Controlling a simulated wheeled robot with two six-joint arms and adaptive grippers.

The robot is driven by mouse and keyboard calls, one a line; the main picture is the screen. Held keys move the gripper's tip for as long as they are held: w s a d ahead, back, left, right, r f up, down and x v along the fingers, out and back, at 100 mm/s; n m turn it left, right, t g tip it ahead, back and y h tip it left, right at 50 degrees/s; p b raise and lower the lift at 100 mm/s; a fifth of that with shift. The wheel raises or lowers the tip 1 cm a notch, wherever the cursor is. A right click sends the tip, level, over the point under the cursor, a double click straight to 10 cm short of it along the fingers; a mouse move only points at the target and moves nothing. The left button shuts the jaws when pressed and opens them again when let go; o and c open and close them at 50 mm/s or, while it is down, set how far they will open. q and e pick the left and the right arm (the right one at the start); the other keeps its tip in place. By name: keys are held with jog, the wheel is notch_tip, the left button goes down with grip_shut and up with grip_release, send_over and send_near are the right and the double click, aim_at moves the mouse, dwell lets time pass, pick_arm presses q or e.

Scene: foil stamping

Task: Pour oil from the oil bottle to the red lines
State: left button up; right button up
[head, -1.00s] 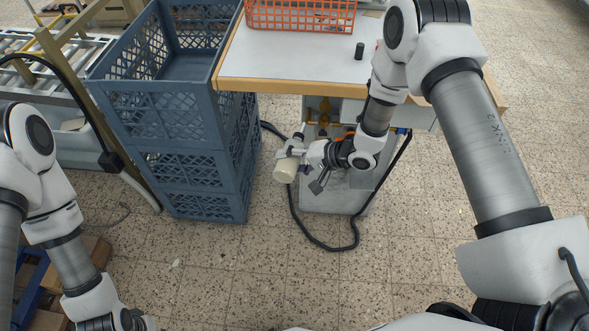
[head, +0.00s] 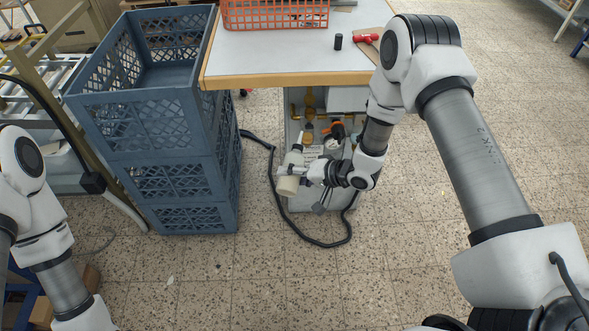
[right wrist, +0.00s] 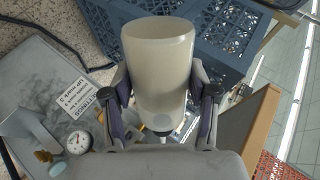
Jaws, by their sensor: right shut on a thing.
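The oil bottle (head: 287,186) is a cream, cylindrical bottle with a narrower whitish top that leans up and slightly right in the head view. My right gripper (head: 293,171) is shut around it and holds it in front of the grey machine under the table. In the right wrist view the bottle (right wrist: 158,65) sits between both fingers, its broad base toward the top of the picture. The machine's open front (head: 308,118) shows brass-coloured round fittings. Red lines cannot be made out. My left gripper is outside the picture; only its arm shows.
Stacked blue-grey crates (head: 188,135) stand left of the table (head: 270,55). An orange basket (head: 275,14), a black cylinder (head: 338,42) and a red-handled tool (head: 368,38) lie on top. A black hose (head: 300,236) loops on the floor. A gauge (right wrist: 79,141) shows in the right wrist view.

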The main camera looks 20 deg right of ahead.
jog(key=shift+s+a+f, duration=0.1)
jog(key=shift+s+f, duration=0.15)
jog(key=shift+f, duration=0.25)
jog(key=shift+n+t+h, duration=0.4)
jog(key=shift+n+t, duration=0.4)
jog(key=s+f+b, duration=0.1)
jog(key=s+a+f+b, duration=0.2)
jog(key=shift+s+a+f, duration=0.25)
jog(key=shift+s+f, duration=0.05)
jog(key=shift+s, duration=0.05)
